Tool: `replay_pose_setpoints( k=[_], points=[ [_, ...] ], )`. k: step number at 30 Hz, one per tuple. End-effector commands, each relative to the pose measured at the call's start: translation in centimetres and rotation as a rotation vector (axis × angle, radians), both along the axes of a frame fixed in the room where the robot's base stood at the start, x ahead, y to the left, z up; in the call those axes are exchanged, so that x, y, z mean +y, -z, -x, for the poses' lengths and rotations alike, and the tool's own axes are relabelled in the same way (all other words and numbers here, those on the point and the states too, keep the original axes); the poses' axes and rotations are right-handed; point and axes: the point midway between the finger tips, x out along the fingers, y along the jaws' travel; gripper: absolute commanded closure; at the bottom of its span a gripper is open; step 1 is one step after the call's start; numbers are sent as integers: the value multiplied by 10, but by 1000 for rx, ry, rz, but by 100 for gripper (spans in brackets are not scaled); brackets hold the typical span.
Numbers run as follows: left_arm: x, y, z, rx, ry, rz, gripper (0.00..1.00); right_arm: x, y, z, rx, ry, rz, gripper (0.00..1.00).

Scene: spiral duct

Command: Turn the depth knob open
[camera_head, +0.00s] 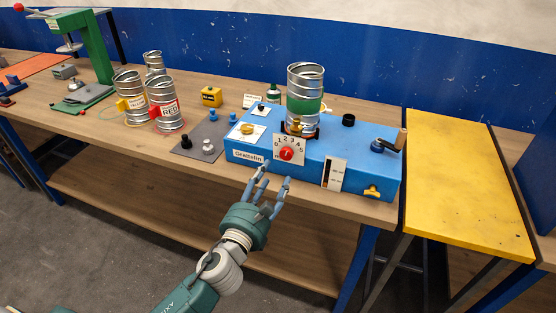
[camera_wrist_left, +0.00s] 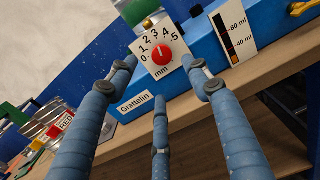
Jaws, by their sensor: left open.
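The depth knob is a red round knob (camera_head: 286,154) on a white dial plate numbered 0 to 5, on the front of the blue Grattelin machine (camera_head: 352,150). In the left wrist view the red knob (camera_wrist_left: 157,53) sits just beyond the fingers, with "mm" printed under it. My left gripper (camera_head: 270,180) is open, in front of and a little below the dial. In the wrist view its blue fingers (camera_wrist_left: 162,75) spread around the dial, empty and apparently not touching the knob. My right gripper is out of view.
A metal can with a green band (camera_head: 305,92) stands on the machine. Cans (camera_head: 165,104) stand left on the wooden bench. A yellow table (camera_head: 462,180) is at the right.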

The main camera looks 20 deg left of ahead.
Motion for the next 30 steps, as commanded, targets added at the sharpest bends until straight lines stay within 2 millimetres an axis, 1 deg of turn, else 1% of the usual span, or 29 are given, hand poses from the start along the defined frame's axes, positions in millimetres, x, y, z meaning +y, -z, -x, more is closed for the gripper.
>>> replay_pose_setpoints(
  k=[2,6,12,15,18,21,28,29,30],
  points=[
    [0,-2,-13,-1,-1,3,51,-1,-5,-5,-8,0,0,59],
    [-1,-2,-40,0,-1,5,51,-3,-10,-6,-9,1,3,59],
    [-2,-1,-76,2,-2,8,51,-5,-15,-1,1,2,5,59],
    [-3,0,-88,2,-1,8,51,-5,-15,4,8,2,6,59],
    [-3,0,-96,3,-1,8,51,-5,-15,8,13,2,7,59],
    [-4,1,-99,3,0,8,51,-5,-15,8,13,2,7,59],
    [-4,1,-100,3,1,8,51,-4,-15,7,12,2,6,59],
    [-3,1,-100,3,0,8,53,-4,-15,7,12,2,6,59],
    [-3,1,-100,3,0,8,61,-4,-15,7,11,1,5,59]
  ],
)
